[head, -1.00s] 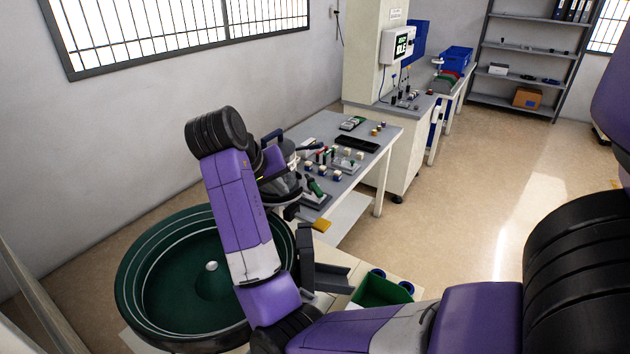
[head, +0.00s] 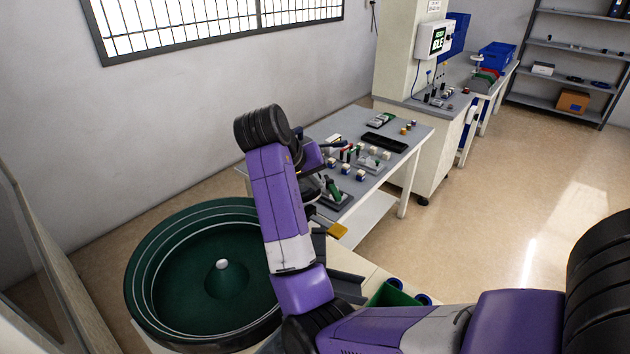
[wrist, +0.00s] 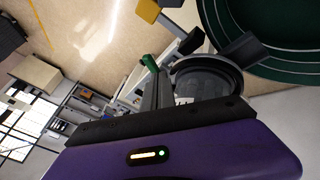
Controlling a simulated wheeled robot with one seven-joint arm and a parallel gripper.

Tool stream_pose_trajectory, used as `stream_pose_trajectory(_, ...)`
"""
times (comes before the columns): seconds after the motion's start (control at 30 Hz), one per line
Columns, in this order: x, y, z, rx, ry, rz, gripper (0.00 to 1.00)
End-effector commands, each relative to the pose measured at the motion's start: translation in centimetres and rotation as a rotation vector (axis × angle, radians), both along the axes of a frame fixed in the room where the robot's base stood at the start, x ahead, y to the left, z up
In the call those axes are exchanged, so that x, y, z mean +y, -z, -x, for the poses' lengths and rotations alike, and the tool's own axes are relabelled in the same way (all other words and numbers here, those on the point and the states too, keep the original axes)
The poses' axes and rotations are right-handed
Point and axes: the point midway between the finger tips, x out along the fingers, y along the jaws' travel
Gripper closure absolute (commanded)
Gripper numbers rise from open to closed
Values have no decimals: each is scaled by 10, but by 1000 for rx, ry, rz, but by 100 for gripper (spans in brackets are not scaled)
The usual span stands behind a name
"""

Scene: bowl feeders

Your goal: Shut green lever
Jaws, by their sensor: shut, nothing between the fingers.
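The green lever (head: 332,188) stands on a small grey base at the near end of the grey worktable, just right of my forearm in the head view. Its handle looks tilted. A green handle (wrist: 150,62) also shows in the wrist view, just beyond the fingers. My gripper (wrist: 157,84) is shut and empty, close to the green handle in that picture; I cannot tell whether they touch. In the head view my arm hides most of the gripper.
The large green bowl feeder (head: 185,273) stands at the left below my arm. The worktable (head: 352,126) carries several small blocks and a black tray (head: 384,143). A dark round bowl (wrist: 215,82) is beside the gripper in the wrist view. Open floor (head: 490,190) lies to the right.

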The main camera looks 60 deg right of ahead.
Motion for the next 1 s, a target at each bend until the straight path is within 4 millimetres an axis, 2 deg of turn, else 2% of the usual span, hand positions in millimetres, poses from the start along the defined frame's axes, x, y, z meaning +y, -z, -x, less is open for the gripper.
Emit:
stream_pose_trajectory(0.2,-24,31,5,3,1,-1,100)
stream_pose_trajectory(0.4,-38,51,7,2,1,-1,100)
stream_pose_trajectory(0.6,-44,58,8,0,0,0,100)
stream_pose_trajectory(1.0,-45,58,6,0,-4,0,100)
